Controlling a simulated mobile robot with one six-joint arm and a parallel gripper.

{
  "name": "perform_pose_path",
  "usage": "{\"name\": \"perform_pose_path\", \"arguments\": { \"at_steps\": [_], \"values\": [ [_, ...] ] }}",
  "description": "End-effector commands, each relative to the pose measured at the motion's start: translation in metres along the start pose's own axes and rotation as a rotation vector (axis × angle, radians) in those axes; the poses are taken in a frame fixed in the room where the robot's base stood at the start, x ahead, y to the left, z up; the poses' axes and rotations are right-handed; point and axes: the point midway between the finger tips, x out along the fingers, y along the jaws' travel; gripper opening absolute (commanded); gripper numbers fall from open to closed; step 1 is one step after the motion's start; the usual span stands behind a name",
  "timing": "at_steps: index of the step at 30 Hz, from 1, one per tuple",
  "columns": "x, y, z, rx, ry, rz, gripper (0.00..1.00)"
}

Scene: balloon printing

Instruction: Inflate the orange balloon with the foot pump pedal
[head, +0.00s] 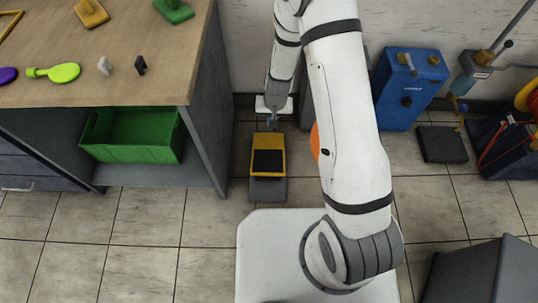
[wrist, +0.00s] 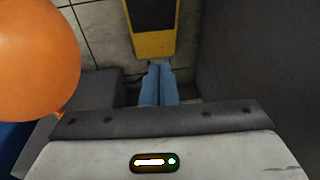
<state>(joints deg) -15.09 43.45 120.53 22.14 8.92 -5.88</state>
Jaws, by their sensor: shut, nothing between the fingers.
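The foot pump pedal (head: 268,142) is yellow with a black pad and stands on the floor on a grey base, right of the workbench. It also shows at the top of the wrist view (wrist: 153,45). My gripper (head: 271,124) is at the pedal's far end, fingers pointing down, shut and empty. In the wrist view its pale blue fingers (wrist: 158,68) lie together just beside the pedal's yellow edge; I cannot tell if they touch it. The orange balloon (wrist: 38,60) looks round and large at the wrist view's left. In the head view only a sliver (head: 315,142) shows behind my arm.
The wooden workbench (head: 100,75) stands at the left, with a green crate (head: 130,155) under its top. A blue machine (head: 408,88) and a dark floor plate (head: 442,144) stand at the right. Tiled floor is clear at the front left.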

Motion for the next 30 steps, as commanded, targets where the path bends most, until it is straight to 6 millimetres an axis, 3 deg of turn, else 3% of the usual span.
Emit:
{"name": "perform_pose_path", "arguments": {
  "at_steps": [3, 6, 10, 15, 26, 30],
  "values": [
    [0.049, -0.004, 0.010, 0.005, -0.006, 0.031, 0.00],
    [0.082, -0.003, 0.018, 0.010, -0.001, 0.054, 0.00],
    [0.112, -0.001, 0.028, 0.011, 0.005, 0.081, 0.00],
    [0.127, 0.001, 0.034, 0.011, 0.011, 0.095, 0.00],
    [0.130, 0.002, 0.034, 0.013, 0.011, 0.096, 0.00],
    [0.142, 0.003, 0.034, 0.014, 0.011, 0.096, 0.00]
  ]
}}
